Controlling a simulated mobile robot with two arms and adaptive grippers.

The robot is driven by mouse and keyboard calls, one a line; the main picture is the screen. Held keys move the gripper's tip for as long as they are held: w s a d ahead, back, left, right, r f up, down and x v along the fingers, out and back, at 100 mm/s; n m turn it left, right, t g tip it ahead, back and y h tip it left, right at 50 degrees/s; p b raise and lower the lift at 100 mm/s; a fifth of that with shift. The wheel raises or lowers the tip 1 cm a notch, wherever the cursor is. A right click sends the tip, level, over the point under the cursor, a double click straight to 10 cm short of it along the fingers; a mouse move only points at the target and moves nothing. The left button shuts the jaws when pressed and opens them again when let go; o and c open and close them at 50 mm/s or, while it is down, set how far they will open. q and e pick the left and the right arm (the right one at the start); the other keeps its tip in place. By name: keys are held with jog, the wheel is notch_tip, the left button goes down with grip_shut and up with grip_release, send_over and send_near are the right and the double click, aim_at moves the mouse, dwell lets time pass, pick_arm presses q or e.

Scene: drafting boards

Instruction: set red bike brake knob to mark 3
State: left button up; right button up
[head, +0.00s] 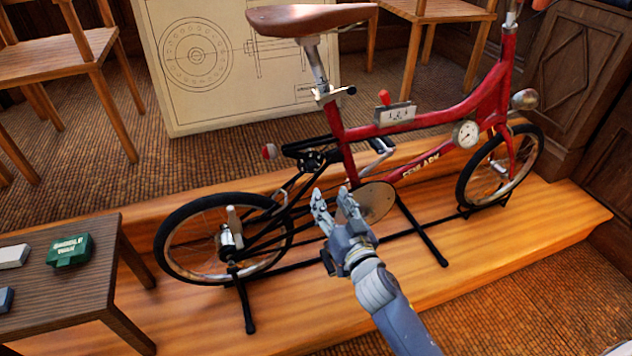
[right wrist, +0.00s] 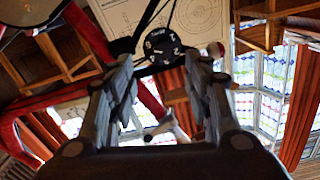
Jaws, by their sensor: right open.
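The red bike (head: 440,118) stands upright on a black stand on a wooden platform. In the right wrist view a round black dial knob (right wrist: 163,45) with white marks lies ahead, between and beyond my fingers. Its setting is too small to read. In the head view a black round part (head: 313,159) below the saddle may be this knob, but I cannot tell. My right gripper (head: 333,207) is open and empty, in front of the bike near the round chain disc, apart from the knob. It also shows in the right wrist view (right wrist: 163,66). My left gripper is out of view.
A small table (head: 75,292) with a green box (head: 70,250) stands at left. A drawing board (head: 220,60) and chairs stand behind. The platform's front is clear.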

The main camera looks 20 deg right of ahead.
aim_at(314, 169)
pick_arm(q)
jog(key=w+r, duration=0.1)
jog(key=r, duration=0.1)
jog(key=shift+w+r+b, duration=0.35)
jog(key=shift+b, duration=0.05)
pick_arm(e)
jog(key=w, duration=1.1)
jog(key=shift+a+r, duration=0.3)
jog(key=shift+r, duration=0.05)
jog(key=c, duration=1.1)
